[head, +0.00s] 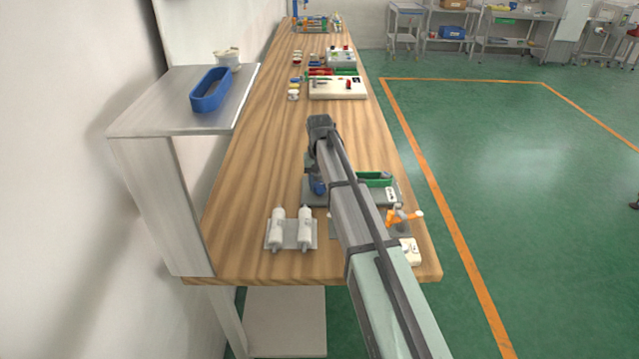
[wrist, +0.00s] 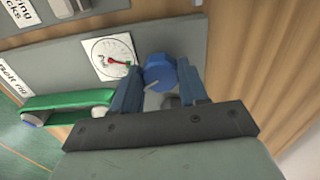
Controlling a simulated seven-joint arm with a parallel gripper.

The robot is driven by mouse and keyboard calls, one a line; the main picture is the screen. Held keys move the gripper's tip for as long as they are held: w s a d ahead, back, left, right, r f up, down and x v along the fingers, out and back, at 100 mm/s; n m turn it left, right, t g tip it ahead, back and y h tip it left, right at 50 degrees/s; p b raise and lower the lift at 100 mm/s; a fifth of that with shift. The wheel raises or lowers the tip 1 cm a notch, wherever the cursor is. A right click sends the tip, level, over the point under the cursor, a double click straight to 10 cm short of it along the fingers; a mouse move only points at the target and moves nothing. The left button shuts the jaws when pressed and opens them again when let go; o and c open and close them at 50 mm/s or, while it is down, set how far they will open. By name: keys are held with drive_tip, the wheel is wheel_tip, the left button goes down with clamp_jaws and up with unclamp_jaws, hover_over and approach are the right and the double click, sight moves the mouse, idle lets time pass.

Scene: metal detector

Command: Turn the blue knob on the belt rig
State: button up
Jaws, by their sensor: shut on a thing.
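The blue knob (wrist: 159,72) sits between the two blue fingers of my gripper (wrist: 162,88) in the wrist view, and the fingers are shut on it. A pale mark shows on the knob. Beside it on the grey belt rig (wrist: 70,60) is a round white dial (wrist: 110,58) with a red pointer. The green belt (wrist: 65,108) lies to the left. In the head view the knob (head: 318,187) shows partly beside my arm, the green belt (head: 375,179) is to the right, and my arm covers much of the rig. The fingertips are hidden there.
Two white cylinders on a plate (head: 291,232) stand near the table's (head: 240,200) front. An orange-and-white part (head: 402,216) is at the right edge. A blue tray (head: 210,90) rests on the left shelf. Other rigs stand farther back.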

sight(320, 185)
drive_tip(key=o, duration=1.1)
drive_tip(key=shift+c, duration=0.2)
drive_tip(key=shift+r, duration=0.1)
wheel_tip(320, 185, up, 14)
drive_tip(key=shift+f, duration=0.2)
